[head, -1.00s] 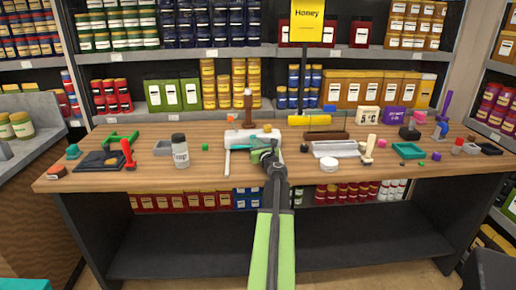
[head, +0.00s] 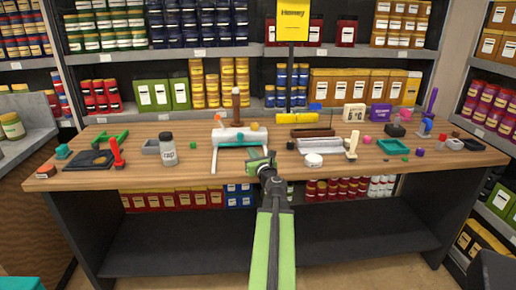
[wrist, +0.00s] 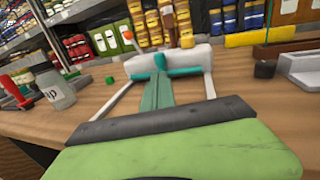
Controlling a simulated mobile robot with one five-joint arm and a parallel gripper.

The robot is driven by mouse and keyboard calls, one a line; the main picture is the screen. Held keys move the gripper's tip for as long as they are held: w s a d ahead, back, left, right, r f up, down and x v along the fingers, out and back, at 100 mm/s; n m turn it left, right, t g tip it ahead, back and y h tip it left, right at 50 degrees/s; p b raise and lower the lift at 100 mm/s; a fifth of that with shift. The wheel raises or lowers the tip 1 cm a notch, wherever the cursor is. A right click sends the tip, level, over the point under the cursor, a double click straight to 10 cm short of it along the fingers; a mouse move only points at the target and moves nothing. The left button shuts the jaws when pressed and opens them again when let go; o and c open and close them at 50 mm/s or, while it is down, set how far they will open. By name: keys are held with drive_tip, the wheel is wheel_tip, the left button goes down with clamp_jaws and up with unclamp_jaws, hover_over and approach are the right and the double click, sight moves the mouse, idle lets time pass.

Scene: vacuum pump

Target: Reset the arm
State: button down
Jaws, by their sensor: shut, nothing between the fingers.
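My gripper (head: 262,162) is at the front edge of the wooden table in the head view, its green body on my outstretched arm. In the wrist view its teal fingers (wrist: 158,90) lie together, shut with nothing between them. Beyond the fingertips stands a white vacuum pump-like device (head: 237,135) with a brown upright post, an orange knob and two pale rods reaching toward me. It also shows in the wrist view (wrist: 195,57). My gripper is apart from it, on its near side.
The table (head: 215,180) holds a labelled jar (head: 168,150), a red-handled tool (head: 117,153), a white round container (head: 313,160), a cream stamp-like piece (head: 352,146) and a teal tray (head: 393,147). Stocked shelves stand behind. The table's front strip is mostly clear.

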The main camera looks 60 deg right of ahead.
drive_tip(key=shift+s+a, duration=0.35)
drive_tip(key=shift+a, duration=0.25)
drive_tip(key=shift+s, duration=0.35)
drive_tip(key=shift+a, duration=0.1)
